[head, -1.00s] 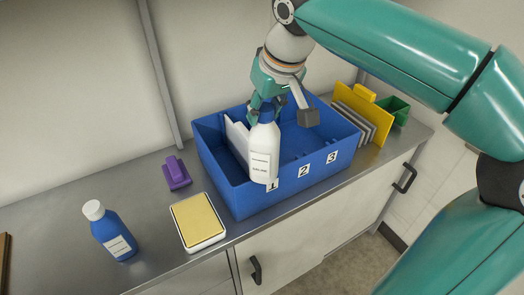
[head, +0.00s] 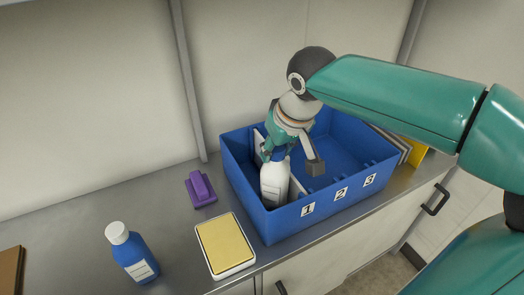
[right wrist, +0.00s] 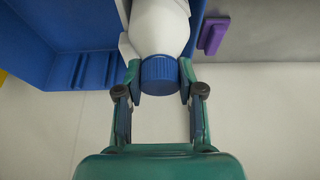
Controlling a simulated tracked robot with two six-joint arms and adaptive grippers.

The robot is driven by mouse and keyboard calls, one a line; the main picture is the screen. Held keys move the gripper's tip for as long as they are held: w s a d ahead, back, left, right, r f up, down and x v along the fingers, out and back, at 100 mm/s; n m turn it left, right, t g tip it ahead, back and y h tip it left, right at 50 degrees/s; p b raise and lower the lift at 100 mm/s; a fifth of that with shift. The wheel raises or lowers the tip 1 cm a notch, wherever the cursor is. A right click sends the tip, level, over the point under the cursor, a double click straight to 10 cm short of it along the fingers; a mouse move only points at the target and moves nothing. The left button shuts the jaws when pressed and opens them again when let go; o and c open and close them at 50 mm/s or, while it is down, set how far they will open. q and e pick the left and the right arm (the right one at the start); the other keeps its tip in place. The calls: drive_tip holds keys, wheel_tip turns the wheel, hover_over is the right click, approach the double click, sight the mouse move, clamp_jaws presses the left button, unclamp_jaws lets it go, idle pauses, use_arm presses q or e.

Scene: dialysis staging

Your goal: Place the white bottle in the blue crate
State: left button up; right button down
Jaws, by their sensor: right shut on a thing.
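The white bottle (head: 272,184) has a blue cap and a pale label. My right gripper (head: 275,154) is shut on it at the cap and holds it upright. In the right wrist view, the fingers (right wrist: 160,82) sit on both sides of the blue cap (right wrist: 160,74). The blue crate (head: 283,222) stands on the counter with labels 1, 2 and 3 along its front. The bottle is inside the crate's left part, behind label 1, beside a white divider (head: 297,189). The front wall hides its base, so I cannot tell whether it touches the floor. My left gripper is not in view.
A blue bottle with a white cap (head: 131,254), a yellow-topped white box (head: 225,246) and a purple object (head: 200,189) stand on the counter left of the crate. Yellow and grey panels (head: 415,150) stand right of it. The wall is close behind.

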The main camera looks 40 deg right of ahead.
wheel_tip(320, 180, down, 5)
drive_tip(key=shift+r, duration=0.1)
drive_tip(key=shift+w+d, duration=0.15)
drive_tip(key=shift+w, duration=0.15)
drive_tip(key=w+d+f+p, duration=0.1)
drive_tip(key=w+d+p, duration=0.1)
drive_tip(key=w, duration=0.5)
idle(0.6)
drive_tip(key=shift+d+f, duration=0.1)
drive_tip(key=shift+f, duration=0.15)
drive_tip(key=c, duration=1)
unclamp_jaws()
drive_tip(key=shift+s, duration=0.1)
